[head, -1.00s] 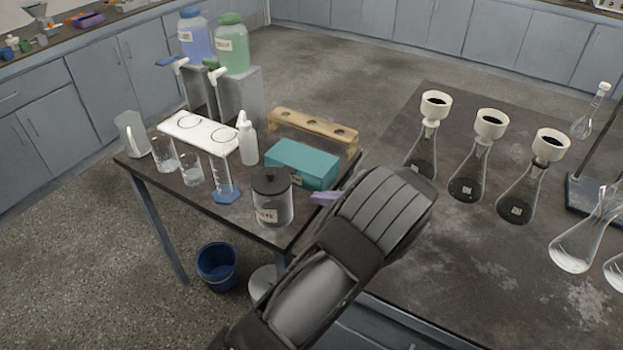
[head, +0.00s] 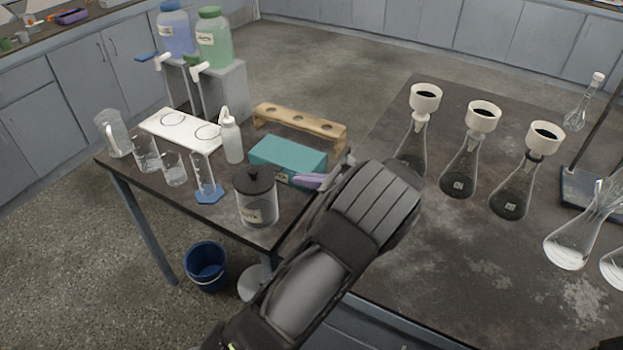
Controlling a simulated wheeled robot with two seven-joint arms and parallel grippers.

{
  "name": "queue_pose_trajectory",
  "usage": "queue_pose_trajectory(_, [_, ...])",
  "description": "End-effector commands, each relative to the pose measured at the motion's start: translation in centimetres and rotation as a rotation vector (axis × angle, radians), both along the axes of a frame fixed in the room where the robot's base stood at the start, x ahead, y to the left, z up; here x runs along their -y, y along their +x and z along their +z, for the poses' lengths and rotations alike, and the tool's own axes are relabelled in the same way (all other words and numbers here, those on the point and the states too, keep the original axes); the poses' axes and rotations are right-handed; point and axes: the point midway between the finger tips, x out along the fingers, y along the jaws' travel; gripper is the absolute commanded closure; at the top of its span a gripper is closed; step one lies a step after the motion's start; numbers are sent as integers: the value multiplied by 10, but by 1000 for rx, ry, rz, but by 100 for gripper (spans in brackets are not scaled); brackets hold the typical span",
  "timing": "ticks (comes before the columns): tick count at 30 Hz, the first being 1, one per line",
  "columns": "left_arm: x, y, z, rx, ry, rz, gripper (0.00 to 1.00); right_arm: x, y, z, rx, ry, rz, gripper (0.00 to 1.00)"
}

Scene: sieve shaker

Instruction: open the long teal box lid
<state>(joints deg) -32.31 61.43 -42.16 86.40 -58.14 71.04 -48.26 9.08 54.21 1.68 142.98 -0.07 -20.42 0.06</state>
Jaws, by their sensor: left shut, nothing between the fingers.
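The long teal box (head: 288,158) sits on the small side table, in front of a wooden rack. Its lid looks down, with no gap visible. My left gripper (head: 318,181) reaches in from the bottom, with its fingers at the near right corner of the box. The fingers are shut with nothing between them. A pale purple tip overlaps the box's near face, and I cannot tell whether it touches. My gripper's dark body hides part of the table to the right of the box. My right gripper is not in view.
A dark-lidded jar (head: 256,198) stands close, in front of the box. A wooden rack (head: 300,124) is behind it, and a white wash bottle (head: 231,140) is to its left. Flasks with funnels (head: 461,160) stand on the larger table at right. A blue bucket (head: 207,267) is below.

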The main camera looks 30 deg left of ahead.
Motion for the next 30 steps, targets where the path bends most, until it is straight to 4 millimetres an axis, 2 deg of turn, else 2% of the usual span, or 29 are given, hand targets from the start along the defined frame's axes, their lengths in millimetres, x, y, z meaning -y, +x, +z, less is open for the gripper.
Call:
queue_pose_trajectory(3, [-21,-1,-6,-2,1,3,100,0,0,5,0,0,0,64])
queue_pose_trajectory(10, [-50,-1,-17,-1,0,2,100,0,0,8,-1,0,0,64])
queue_pose_trajectory(30, [-64,-2,-16,-20,0,2,100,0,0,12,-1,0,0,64])
